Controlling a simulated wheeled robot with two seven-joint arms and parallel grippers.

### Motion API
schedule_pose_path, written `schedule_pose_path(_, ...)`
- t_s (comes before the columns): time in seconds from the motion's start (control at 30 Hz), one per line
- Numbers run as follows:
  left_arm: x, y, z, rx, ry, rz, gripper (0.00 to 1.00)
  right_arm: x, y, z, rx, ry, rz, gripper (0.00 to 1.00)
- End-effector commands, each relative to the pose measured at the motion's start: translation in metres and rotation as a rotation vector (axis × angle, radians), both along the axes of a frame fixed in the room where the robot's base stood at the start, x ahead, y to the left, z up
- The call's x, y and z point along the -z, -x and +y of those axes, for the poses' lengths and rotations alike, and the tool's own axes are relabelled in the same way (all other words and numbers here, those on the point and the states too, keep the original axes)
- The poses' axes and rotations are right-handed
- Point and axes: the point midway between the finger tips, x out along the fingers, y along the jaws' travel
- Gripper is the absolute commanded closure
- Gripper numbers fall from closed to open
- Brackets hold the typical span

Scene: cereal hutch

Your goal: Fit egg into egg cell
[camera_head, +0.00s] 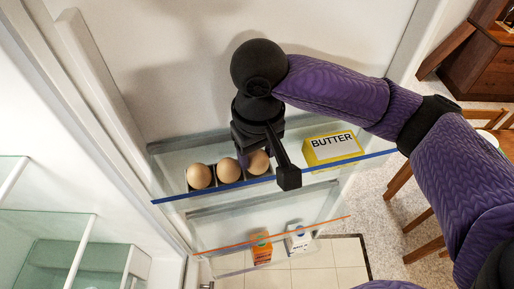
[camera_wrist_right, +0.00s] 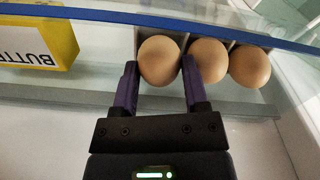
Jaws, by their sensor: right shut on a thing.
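My right gripper (camera_wrist_right: 160,75) is shut on a brown egg (camera_wrist_right: 160,61), with one finger on each side of it. In the head view this egg (camera_head: 258,162) is the rightmost of three in a row, partly hidden by the gripper. It lines up with the other two at the end of a dark egg rack (camera_head: 214,184); I cannot tell whether it touches the bottom of its cell. The middle egg (camera_head: 229,170) and the left egg (camera_head: 199,176) sit in the rack. My left gripper is not in view.
The rack stands in a clear door shelf with a blue front edge (camera_head: 355,159). A yellow butter box (camera_head: 333,149) stands to its right. A lower shelf with an orange edge (camera_head: 328,224) holds an orange carton (camera_head: 262,250) and a white carton (camera_head: 298,238).

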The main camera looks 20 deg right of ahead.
Motion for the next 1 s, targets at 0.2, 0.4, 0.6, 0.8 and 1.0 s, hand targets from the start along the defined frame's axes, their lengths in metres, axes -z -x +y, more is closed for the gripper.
schedule_pose_path(0.2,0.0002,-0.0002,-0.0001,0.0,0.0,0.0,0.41,0.0001,0.0,0.0,0.0,0.0,0.0,0.71)
schedule_pose_path(0.4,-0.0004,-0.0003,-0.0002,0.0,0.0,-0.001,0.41,0.0005,0.0,0.0001,0.0,0.0,0.0,0.71)
schedule_pose_path(0.6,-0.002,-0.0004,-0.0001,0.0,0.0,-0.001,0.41,0.0024,0.0,0.0002,0.0,-0.001,0.001,0.71)
schedule_pose_path(0.8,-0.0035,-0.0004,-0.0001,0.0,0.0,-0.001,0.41,0.0045,-0.0001,0.0001,0.0,-0.001,0.001,0.71)
schedule_pose_path(1.0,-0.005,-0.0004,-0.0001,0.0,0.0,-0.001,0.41,0.0063,-0.0004,-0.0001,0.0,0.0,0.0,0.71)
